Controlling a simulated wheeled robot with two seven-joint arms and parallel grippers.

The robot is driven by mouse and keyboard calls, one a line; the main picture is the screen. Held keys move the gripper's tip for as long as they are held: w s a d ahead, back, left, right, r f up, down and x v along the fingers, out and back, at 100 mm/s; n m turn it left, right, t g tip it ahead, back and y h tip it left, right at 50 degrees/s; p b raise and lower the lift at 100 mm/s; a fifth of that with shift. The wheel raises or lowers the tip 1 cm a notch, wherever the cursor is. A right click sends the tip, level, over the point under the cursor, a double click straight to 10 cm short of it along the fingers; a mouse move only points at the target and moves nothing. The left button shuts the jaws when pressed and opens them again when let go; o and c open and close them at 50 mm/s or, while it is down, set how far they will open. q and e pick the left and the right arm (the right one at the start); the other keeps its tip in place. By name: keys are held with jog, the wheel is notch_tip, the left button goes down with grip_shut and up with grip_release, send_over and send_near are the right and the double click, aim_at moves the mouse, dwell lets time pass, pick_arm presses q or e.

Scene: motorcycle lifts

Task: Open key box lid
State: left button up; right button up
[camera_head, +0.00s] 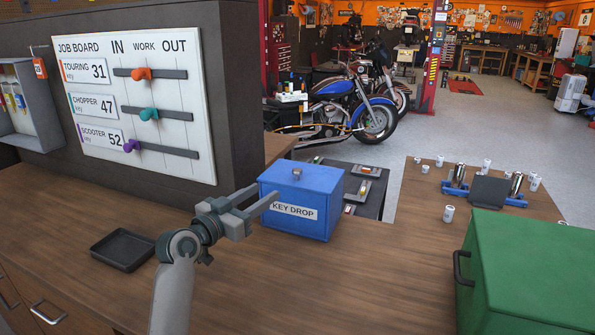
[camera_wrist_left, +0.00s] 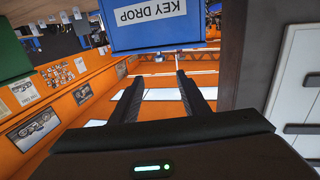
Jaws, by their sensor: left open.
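The blue key box (camera_head: 302,205), labelled KEY DROP, stands on the wooden counter in the head view. Its lid (camera_head: 300,180) lies flat on top and looks shut, with a small brown knob (camera_head: 297,173) on it. My left gripper (camera_head: 262,196) is open and empty, just left of the box's front, with its fingers pointing right towards it. I cannot tell whether a finger touches the box. In the left wrist view the box (camera_wrist_left: 150,36) appears upside down beyond the two spread fingers (camera_wrist_left: 155,92). My right gripper is not in view.
A black tray (camera_head: 124,248) lies on the counter to the left. The job board (camera_head: 140,95) stands behind it with coloured knobs on sliders. A green case (camera_head: 530,270) sits at the right. The counter front between (camera_head: 350,290) is clear.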

pick_arm(q)
jog(key=p, duration=0.1)
send_near(294, 172)
jog(key=p+x, duration=0.1)
jog(key=x, duration=0.3)
jog(key=shift+d, duration=0.1)
jog(key=p+x, duration=0.1)
jog(key=x, duration=0.4)
jog(key=shift+w+d, duration=0.1)
jog(key=shift+w, duration=0.2)
jog(key=shift+w+d+p, duration=0.3)
jog(key=shift+w, duration=0.25)
jog(key=shift+w+d+f, duration=0.1)
jog(key=shift+w+d, duration=0.05)
jog(key=shift+w, duration=0.1)
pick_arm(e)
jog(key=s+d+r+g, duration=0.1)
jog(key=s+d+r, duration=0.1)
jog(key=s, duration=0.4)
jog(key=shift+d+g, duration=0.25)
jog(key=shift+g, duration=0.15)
pick_arm(q)
grip_shut()
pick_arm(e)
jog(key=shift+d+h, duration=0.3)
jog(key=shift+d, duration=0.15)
